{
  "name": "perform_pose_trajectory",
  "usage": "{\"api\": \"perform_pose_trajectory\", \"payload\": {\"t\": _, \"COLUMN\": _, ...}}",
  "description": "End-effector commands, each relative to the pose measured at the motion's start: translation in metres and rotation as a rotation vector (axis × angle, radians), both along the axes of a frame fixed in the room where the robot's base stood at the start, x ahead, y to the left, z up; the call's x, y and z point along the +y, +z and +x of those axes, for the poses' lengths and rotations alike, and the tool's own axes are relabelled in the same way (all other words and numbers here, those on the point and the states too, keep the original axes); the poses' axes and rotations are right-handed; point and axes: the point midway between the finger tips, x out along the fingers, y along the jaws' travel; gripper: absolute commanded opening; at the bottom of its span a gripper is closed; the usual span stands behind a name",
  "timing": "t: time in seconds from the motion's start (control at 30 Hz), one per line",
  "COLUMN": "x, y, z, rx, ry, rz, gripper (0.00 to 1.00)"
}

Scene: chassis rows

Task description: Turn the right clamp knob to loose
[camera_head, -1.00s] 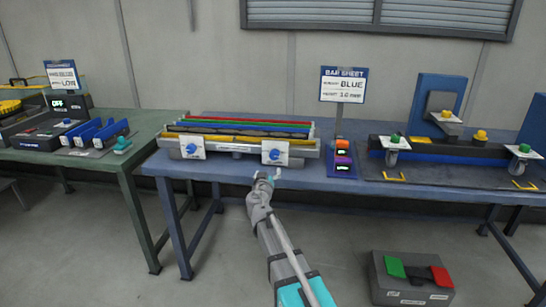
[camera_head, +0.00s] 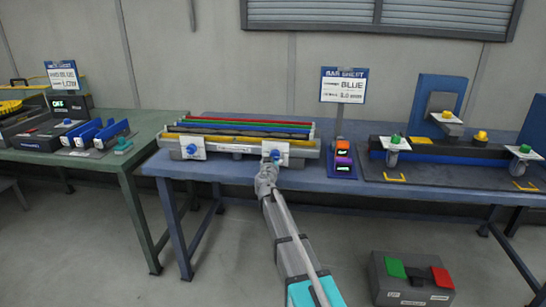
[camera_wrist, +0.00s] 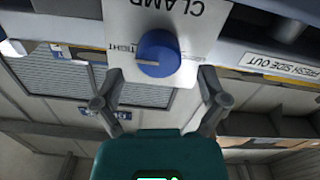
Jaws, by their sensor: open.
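The right clamp knob (camera_head: 275,154) is blue on a white plate (camera_head: 283,161) at the front right of the bar rack. In the wrist view the knob (camera_wrist: 158,53) is large, with its pale pointer line toward the left, on the side of the TIGHT label. A second label at the knob's right is partly hidden. My gripper (camera_head: 269,170) is right in front of this plate and covers its lower part. In the wrist view my open gripper (camera_wrist: 161,74) has one finger on each side of the knob, apart from it. The left clamp knob (camera_head: 191,148) is on its own plate.
Coloured bars (camera_head: 240,128) lie on the rack above the knobs. A sign (camera_head: 343,85) and a small box with lit displays (camera_head: 342,158) stand at the right. A fixture with green and yellow knobs (camera_head: 445,145) is farther right. A grey pedal box (camera_head: 412,280) is on the floor.

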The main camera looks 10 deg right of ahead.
Motion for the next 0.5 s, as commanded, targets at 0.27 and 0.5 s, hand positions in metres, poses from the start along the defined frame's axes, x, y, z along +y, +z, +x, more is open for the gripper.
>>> {"api": "perform_pose_trajectory", "payload": {"t": 0.27, "x": -0.007, "y": 0.0, "z": 0.023, "rx": 0.0, "ry": -0.001, "rz": 0.0, "gripper": 0.93}}
{"api": "perform_pose_trajectory", "payload": {"t": 0.5, "x": -0.009, "y": 0.0, "z": 0.025, "rx": 0.0, "ry": -0.001, "rz": 0.0, "gripper": 0.93}}
